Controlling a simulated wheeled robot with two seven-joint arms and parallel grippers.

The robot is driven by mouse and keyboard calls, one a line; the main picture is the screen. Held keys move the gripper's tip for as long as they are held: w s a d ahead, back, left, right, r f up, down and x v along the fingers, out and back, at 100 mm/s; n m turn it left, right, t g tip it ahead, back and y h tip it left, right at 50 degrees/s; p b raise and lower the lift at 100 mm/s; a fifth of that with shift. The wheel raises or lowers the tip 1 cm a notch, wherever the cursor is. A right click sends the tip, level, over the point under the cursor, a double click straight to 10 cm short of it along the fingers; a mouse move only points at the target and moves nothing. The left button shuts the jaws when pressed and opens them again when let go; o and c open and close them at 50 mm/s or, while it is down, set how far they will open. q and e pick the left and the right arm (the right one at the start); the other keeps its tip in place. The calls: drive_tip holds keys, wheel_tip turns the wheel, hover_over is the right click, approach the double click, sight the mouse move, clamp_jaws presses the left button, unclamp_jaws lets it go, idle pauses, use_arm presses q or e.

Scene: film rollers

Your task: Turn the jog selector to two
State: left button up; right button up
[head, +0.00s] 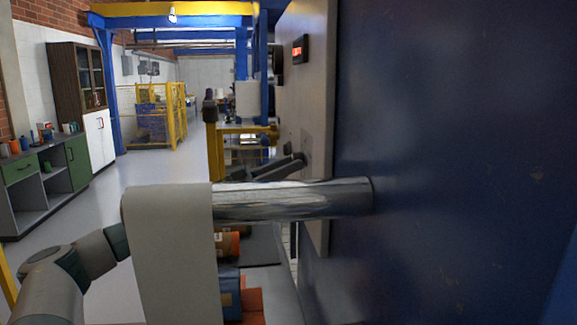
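A pale control panel (308,100) on the blue machine is seen almost edge-on, with a small red-lit display (299,50) near its top. A dark round part (278,60) sticks out at the panel's far edge; I cannot tell whether it is the jog selector. No selector marking can be read. My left arm comes in from the lower left and passes behind a pale roller. Dark grey finger-like parts of my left gripper (285,167) show above the chrome shaft, close to the panel face. Whether they are apart or touch anything is unclear. My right gripper is out of view.
The blue machine wall (450,170) fills the right side. A chrome shaft (295,200) and a pale roller (172,255) cross the near foreground. Orange and blue items (232,292) lie below. A cabinet (78,90) and green-fronted counter (45,175) stand left; the floor between is clear.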

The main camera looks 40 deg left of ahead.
use_arm(q)
drive_tip(key=shift+r+m+g+h+p, duration=0.1)
drive_tip(key=shift+m+g+h+p, duration=0.2)
drive_tip(key=shift+m, duration=0.3)
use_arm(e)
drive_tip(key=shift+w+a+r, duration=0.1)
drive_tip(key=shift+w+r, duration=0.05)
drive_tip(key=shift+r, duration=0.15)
use_arm(q)
drive_tip(key=m+g+p, duration=0.1)
drive_tip(key=m+g, duration=0.1)
drive_tip(key=m, duration=0.6)
drive_tip(key=r+m+g+y+p, duration=0.1)
drive_tip(key=m+g+p, duration=0.1)
drive_tip(key=m, duration=0.7)
drive_tip(key=m+g+y+p, duration=0.1)
drive_tip(key=m+g, duration=0.3)
drive_tip(key=m, duration=0.5)
drive_tip(key=shift+w+a+r, duration=0.3)
drive_tip(key=shift+a, duration=0.05)
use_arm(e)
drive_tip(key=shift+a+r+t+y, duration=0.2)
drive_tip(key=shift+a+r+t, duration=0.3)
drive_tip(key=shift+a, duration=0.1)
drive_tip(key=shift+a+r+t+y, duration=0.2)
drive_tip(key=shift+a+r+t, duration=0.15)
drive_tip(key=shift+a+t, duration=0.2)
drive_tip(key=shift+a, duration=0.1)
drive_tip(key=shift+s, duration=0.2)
